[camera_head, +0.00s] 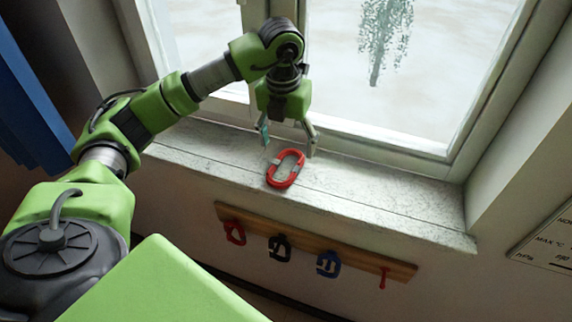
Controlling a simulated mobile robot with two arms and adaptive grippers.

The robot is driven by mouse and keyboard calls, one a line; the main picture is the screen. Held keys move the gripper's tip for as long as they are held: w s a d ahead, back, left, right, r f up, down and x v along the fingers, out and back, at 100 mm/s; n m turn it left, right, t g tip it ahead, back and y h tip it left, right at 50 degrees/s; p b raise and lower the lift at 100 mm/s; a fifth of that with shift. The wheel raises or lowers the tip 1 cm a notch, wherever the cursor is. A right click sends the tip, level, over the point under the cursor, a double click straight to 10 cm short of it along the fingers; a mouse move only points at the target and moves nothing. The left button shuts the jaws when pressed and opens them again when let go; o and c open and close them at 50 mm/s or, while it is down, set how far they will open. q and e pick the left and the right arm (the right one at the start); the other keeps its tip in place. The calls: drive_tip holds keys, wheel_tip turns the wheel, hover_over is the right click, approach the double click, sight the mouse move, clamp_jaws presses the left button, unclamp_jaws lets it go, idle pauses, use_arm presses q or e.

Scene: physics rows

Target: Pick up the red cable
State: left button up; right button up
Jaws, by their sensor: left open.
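The red cable (272,179) lies coiled in an oval on the grey stone windowsill, with light grey bands at its sides. My left gripper (289,148) is open, its fingers pointing down just behind and above the coil. The fingers look empty, one to the left and one to the right. I cannot tell exactly how high they are above the sill. My right gripper is not in view.
The window (420,75) stands behind the sill (400,205). Below the sill, a wooden rack (355,262) holds a red item (235,233), a black one (279,248) and a blue one (328,264). The sill right of the coil is clear.

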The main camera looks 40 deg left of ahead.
sight(286, 170)
use_arm(q)
drive_tip(key=shift+w+f, duration=0.1)
drive_tip(key=shift+f, duration=0.75)
drive_tip(key=f+p, duration=0.1)
drive_tip(key=f, duration=0.2)
drive_tip(key=f+p, duration=0.1)
drive_tip(key=shift+a+f+p, duration=0.3)
drive_tip(key=shift+a+f, duration=0.05)
drive_tip(key=shift+a, duration=0.05)
drive_tip(key=shift+w+f, duration=0.15)
drive_tip(key=shift+f, duration=0.2)
drive_tip(key=c, duration=1.5)
